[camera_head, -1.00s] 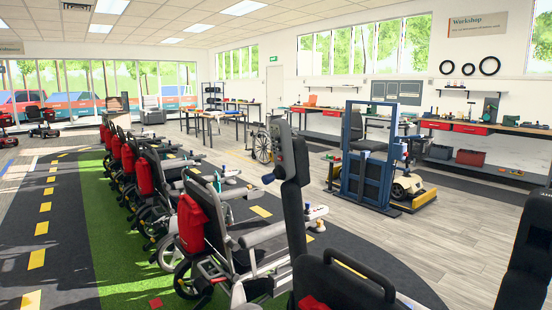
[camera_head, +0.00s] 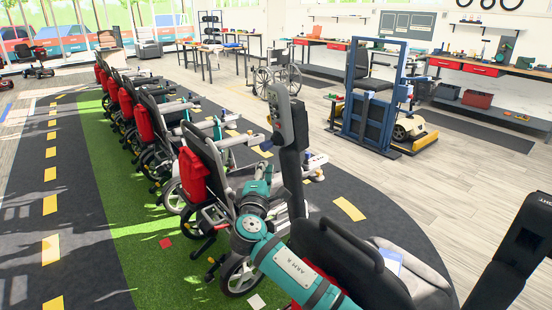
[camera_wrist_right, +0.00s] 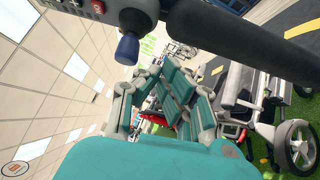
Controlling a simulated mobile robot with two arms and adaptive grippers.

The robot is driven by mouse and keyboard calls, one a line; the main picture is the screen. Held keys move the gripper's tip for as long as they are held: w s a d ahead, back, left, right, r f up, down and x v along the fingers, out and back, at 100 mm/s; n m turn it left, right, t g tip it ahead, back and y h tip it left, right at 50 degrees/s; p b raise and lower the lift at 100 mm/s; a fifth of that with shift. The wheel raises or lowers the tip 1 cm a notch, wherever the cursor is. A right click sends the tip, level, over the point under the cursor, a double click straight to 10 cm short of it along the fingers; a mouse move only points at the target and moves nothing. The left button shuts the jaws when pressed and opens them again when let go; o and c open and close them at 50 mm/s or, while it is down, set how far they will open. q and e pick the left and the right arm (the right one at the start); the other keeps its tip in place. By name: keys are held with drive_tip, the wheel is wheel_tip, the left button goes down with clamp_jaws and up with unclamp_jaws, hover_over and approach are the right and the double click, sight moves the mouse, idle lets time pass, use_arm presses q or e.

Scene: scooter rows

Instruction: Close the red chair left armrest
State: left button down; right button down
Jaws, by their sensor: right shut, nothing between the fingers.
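The nearest chair's black backrest (camera_head: 345,262) shows at the bottom of the head view, with a bit of red low on its left. Its left armrest (camera_head: 291,175) stands upright, with a grey control panel (camera_head: 280,112) at its top. In the right wrist view the armrest (camera_wrist_right: 235,38) crosses the top as a dark bar, with a blue joystick knob (camera_wrist_right: 127,48). My teal right gripper (camera_head: 262,178) is left of the upright armrest. In the wrist view the gripper (camera_wrist_right: 170,92) is shut and empty; I cannot tell whether it touches the armrest. My left gripper is out of view.
The neighbouring chair with a red bag (camera_head: 192,174) stands just left of my right arm; more chairs recede behind it. A dark upright bar (camera_head: 515,250) stands at the right edge. A blue frame (camera_head: 370,105) stands farther back. Grey floor between is clear.

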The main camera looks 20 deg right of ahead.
sight(279, 151)
drive_tip(key=shift+w+d+r+p, duration=0.2)
drive_tip(key=shift+w+d, duration=0.15)
drive_tip(key=shift+d, duration=0.3)
drive_tip(key=shift+w+d+r+p, duration=0.1)
drive_tip(key=shift+w+d+p, duration=0.2)
drive_tip(key=shift+d, duration=0.4)
drive_tip(key=shift+w+d+r+p, duration=0.1)
drive_tip(key=shift+w+d, duration=0.3)
drive_tip(key=shift+d, duration=0.25)
drive_tip(key=shift+d, duration=0.1)
